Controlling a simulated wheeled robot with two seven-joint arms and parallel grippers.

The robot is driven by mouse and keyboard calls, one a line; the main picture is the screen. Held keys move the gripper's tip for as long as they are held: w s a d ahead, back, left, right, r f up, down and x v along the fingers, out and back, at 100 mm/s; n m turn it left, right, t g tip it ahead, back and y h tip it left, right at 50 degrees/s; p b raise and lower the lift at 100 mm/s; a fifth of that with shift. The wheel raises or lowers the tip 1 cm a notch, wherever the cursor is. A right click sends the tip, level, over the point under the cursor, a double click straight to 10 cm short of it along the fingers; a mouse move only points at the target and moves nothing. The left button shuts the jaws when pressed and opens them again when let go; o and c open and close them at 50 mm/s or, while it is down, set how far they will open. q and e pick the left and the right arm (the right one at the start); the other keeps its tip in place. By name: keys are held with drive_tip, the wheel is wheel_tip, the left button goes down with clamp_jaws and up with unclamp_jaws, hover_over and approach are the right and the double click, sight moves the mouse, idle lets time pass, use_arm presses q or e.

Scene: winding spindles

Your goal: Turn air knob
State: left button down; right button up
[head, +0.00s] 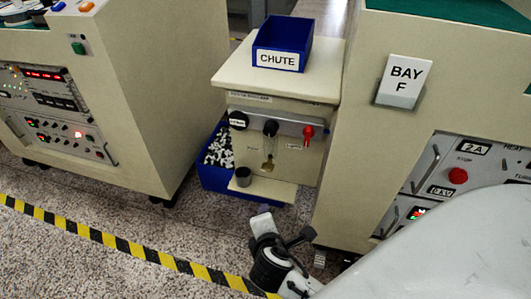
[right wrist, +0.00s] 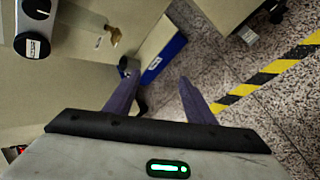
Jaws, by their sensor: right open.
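On the cream machine's front, a grey strip carries a dark round knob with a white label (head: 238,120), another black knob (head: 270,128) and a red valve handle (head: 308,134). The labels are too small to read, so I cannot tell which is the air knob. The right wrist view shows a black knob with a white mark (right wrist: 37,9) at top left, with a white label beside it. My right gripper (right wrist: 160,92) is open and empty, its two fingers apart. In the head view it is low in front of the machine, apart from the knobs. My left gripper is out of view.
A blue CHUTE bin (head: 282,45) sits on the machine. Cabinets flank both sides; the right one bears a BAY F sign (head: 404,80). Striped tape (head: 120,246) crosses the floor.

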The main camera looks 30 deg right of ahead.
drive_tip(key=w+d+r+n+t+h+b, duration=0.2)
drive_tip(key=w+r+n+h, duration=0.3)
drive_tip(key=w+r, duration=0.1)
drive_tip(key=n+t+h+b, duration=0.1)
drive_tip(key=n+h, duration=0.2)
drive_tip(key=n, duration=0.1)
approach(270, 132)
drive_tip(key=shift+t, duration=0.3)
drive_tip(key=b+x, duration=0.2)
drive_tip(key=x, duration=0.5)
drive_tip(key=shift+f, duration=0.2)
drive_tip(key=shift+w+d, duration=0.15)
drive_tip(key=shift+d, duration=0.05)
drive_tip(key=shift+w+d, duration=0.1)
drive_tip(key=shift+d, duration=0.05)
drive_tip(key=c, duration=1.1)
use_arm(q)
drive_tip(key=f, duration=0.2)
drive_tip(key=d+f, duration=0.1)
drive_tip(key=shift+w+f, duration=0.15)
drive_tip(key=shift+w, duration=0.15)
use_arm(e)
drive_tip(key=shift+o, duration=0.2)
